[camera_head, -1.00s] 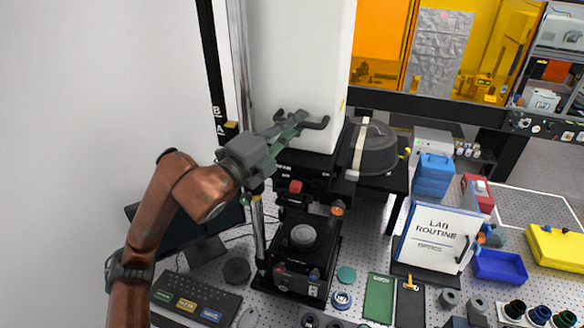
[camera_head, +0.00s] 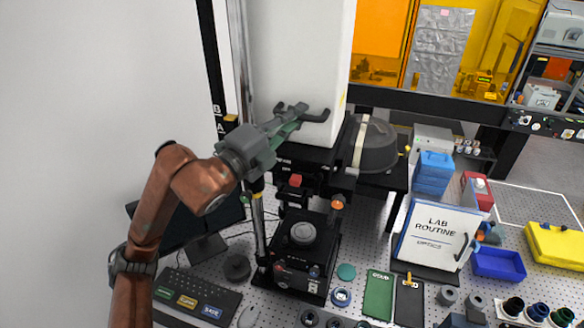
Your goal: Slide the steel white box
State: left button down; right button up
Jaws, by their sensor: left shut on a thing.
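The tall white box (camera_head: 300,60) stands on the steel column of the instrument, its top cut off by the picture's edge. A dark handle (camera_head: 318,116) sticks out near its lower front. My left gripper (camera_head: 289,124) is at this handle, shut on it, with its fingers against the front of the box. The exact contact is partly hidden by the fingers. The steel column (camera_head: 241,60) runs upright along the box's left side. Below the box is the black instrument stage (camera_head: 305,250) with a round grey piece on it. My right gripper is not in view.
A white LAB ROUTINE sign (camera_head: 437,232), blue bin (camera_head: 498,265) and yellow case (camera_head: 556,243) stand on the right. A grey round housing (camera_head: 376,148) sits close right of the box.

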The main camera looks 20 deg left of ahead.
pick_arm(q)
jog(key=shift+r, duration=0.6)
jog(key=c, duration=2)
grip_release()
jog(key=shift+f, duration=0.1)
jog(key=shift+o, duration=0.2)
